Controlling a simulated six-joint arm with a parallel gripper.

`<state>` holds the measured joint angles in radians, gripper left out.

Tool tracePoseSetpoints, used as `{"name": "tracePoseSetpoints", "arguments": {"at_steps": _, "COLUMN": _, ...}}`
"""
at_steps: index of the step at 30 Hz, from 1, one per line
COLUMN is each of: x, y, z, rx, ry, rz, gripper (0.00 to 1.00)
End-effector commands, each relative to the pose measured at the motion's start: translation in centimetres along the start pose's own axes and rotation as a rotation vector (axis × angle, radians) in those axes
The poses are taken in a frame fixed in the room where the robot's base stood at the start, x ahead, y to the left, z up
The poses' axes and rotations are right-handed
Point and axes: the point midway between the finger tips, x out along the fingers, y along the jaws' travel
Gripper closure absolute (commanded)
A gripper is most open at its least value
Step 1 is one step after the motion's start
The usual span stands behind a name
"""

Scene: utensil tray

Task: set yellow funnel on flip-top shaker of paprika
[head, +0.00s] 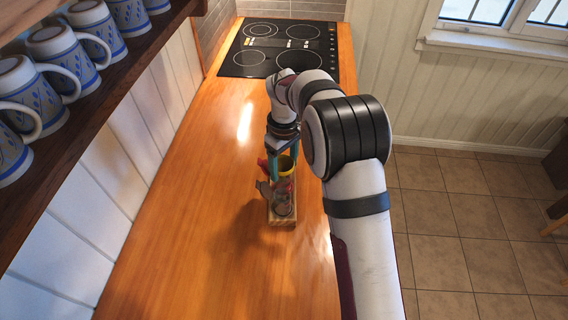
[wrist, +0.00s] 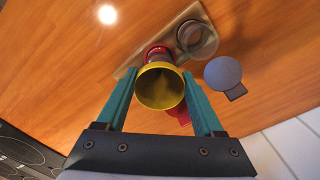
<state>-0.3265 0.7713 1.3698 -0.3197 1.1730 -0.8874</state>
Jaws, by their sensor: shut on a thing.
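The yellow funnel (head: 286,165) is between the teal fingers of my gripper (head: 282,170), which is shut on it. In the wrist view, the funnel's wide mouth (wrist: 160,88) faces the camera between the fingertips (wrist: 161,76). The red-topped shaker (wrist: 157,53), with red contents, stands right behind the funnel in that view and is partly hidden by it. Its red flip lid (wrist: 181,116) hangs open to the side. The funnel lines up roughly with this shaker; I cannot tell whether its spout is in or touching the opening.
A wooden holder (head: 283,222) carries the red shaker and a clear shaker (wrist: 198,38) with its grey lid (wrist: 223,72) open. Mugs (head: 55,45) line a shelf at the left. A cooktop (head: 280,47) lies at the far end. The near counter is clear.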

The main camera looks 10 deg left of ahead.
Motion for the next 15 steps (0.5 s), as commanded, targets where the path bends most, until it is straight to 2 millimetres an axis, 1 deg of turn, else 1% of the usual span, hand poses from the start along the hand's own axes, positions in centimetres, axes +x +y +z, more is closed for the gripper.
{"name": "tracePoseSetpoints", "arguments": {"at_steps": 13, "x": 0.88, "y": 0.0, "z": 0.01, "rx": 0.0, "ry": -0.001, "rz": -0.001, "gripper": 0.83}}
{"name": "tracePoseSetpoints", "arguments": {"at_steps": 14, "x": 0.88, "y": 0.0, "z": 0.0, "rx": 0.0, "ry": -0.001, "rz": 0.0, "gripper": 0.27}}
{"name": "tracePoseSetpoints", "arguments": {"at_steps": 15, "x": 0.87, "y": 0.0, "z": 0.0, "rx": 0.0, "ry": 0.0, "rz": 0.0, "gripper": 0.2}}
